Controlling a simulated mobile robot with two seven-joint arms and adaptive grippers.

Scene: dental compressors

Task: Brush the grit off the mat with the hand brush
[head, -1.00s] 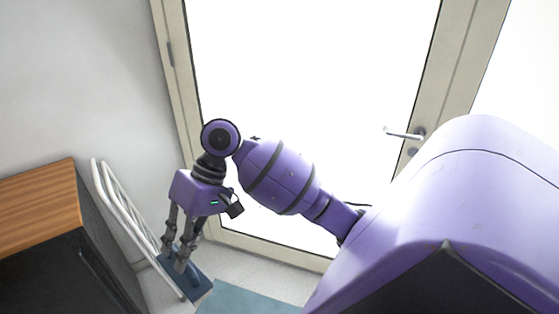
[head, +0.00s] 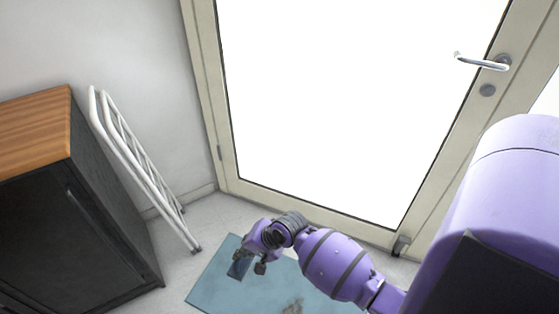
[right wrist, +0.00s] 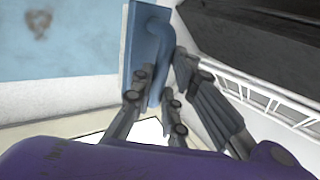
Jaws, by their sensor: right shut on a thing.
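The blue-grey mat (head: 212,287) lies on the floor in front of the door, cut off by the bottom edge of the head view. A brownish patch of grit (head: 293,306) is on it at the bottom; the patch also shows in the right wrist view (right wrist: 38,22). My right gripper (head: 250,262) is shut on the handle of the blue hand brush (head: 238,269), over the mat's far left part. In the right wrist view the brush (right wrist: 141,42) shows its flat block and curved handle between the fingers. I cannot tell whether its bristles touch the mat. My left gripper is out of view.
A dark cabinet (head: 75,225) with a wooden top stands at the left. A white folded rack (head: 140,165) leans on the wall beside it. A glazed door (head: 340,110) with a lever handle is behind the mat. Bare floor (head: 190,275) lies between cabinet and mat.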

